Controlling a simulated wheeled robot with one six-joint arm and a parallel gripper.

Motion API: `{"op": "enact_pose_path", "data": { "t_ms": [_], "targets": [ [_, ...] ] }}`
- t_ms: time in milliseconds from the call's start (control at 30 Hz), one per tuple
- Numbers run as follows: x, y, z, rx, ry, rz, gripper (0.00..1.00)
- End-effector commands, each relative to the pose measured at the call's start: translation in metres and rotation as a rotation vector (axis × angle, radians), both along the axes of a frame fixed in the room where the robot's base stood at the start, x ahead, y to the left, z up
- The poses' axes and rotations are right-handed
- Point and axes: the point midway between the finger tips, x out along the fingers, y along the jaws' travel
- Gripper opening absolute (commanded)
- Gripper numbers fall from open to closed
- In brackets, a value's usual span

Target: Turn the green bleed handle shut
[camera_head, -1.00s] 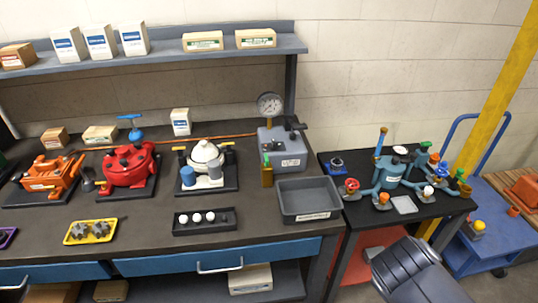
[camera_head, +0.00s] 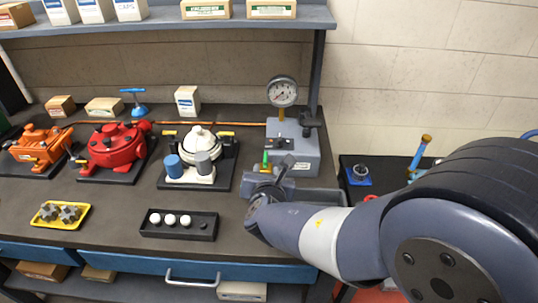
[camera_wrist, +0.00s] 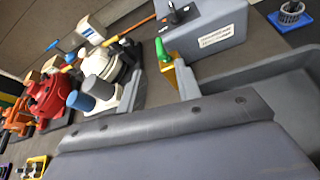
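The green bleed handle (camera_head: 265,157) stands upright on a brass valve body at the left front of the grey gauge unit (camera_head: 303,153). In the wrist view the green handle (camera_wrist: 161,50) tops the brass valve body (camera_wrist: 182,82), beside the labelled grey block. My gripper (camera_head: 270,182) is just in front of the valve and seems apart from the handle. It partly covers the valve's lower part in the head view. Its fingers are small and overlap there, so their opening is unclear. A large grey surface fills the lower wrist view.
A pressure gauge (camera_head: 282,92) rises behind the valve. The grey bin (camera_wrist: 297,98) lies close on the right, mostly behind my arm in the head view. The white pump (camera_head: 200,150) stands left of the valve. A black tray (camera_head: 178,224) with white balls lies in front.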

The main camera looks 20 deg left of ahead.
Motion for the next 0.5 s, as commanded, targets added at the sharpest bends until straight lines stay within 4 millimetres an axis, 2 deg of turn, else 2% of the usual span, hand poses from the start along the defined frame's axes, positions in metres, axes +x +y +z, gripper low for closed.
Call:
{"op": "enact_pose_path", "data": {
  "t_ms": [167, 500],
  "targets": [
    [0.014, 0.004, -0.006, -0.002, 0.000, -0.001, 0.32],
    [0.062, 0.019, -0.025, 0.000, 0.002, -0.004, 0.32]
  ]
}}
